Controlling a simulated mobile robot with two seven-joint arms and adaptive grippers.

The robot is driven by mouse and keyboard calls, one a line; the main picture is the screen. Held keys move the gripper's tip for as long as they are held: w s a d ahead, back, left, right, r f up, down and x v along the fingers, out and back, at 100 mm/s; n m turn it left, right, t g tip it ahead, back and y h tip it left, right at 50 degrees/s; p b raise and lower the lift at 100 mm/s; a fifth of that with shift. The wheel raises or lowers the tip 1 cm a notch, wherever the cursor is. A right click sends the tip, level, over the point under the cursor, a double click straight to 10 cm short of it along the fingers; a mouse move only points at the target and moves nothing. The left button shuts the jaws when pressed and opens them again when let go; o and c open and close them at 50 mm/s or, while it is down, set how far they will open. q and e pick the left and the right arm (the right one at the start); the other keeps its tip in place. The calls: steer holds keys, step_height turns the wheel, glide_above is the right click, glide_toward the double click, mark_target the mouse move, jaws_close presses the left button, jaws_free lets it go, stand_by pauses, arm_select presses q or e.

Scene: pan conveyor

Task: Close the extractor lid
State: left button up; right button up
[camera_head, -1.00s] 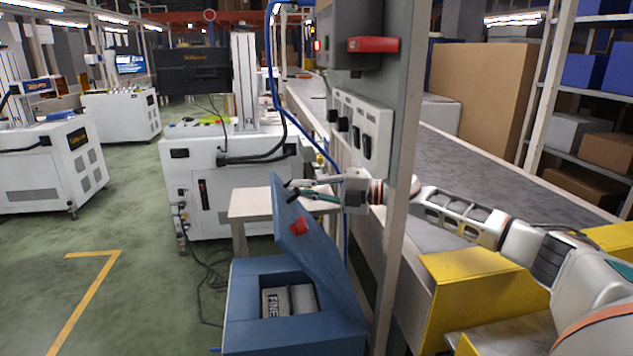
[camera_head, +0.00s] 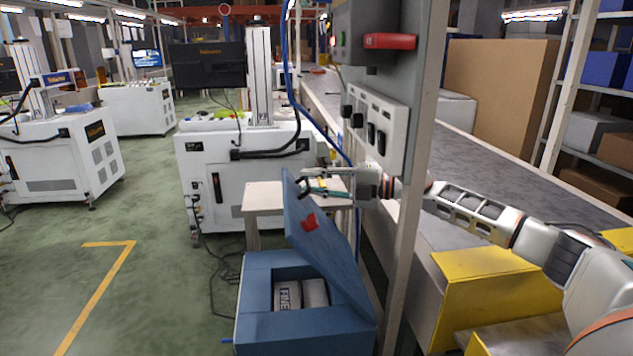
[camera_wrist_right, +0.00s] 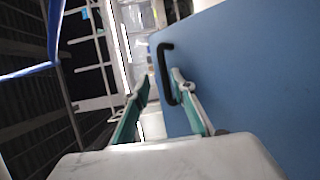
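The extractor is a blue box (camera_head: 255,325) on the floor at the bottom middle of the head view. Its blue lid (camera_head: 335,255) stands tilted up and open, with a red mark on its inner face. In the right wrist view the lid (camera_wrist_right: 260,70) fills the right side, and its black handle (camera_wrist_right: 167,75) sticks out near its edge. My right gripper (camera_head: 306,184) is at the lid's upper end. In the wrist view its fingers (camera_wrist_right: 160,95) are apart, the right one close beside the handle; I cannot tell whether they touch. My left gripper is not in view.
A grey post (camera_head: 408,200) with a switch panel (camera_head: 375,125) stands in front of my right arm. A small table (camera_head: 262,197) and white machine (camera_head: 235,160) are behind the box. The conveyor (camera_head: 460,150) runs along the right. Green floor at left is open.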

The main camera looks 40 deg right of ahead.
steer(key=v, duration=1.2)
steer(key=shift+r, duration=0.1)
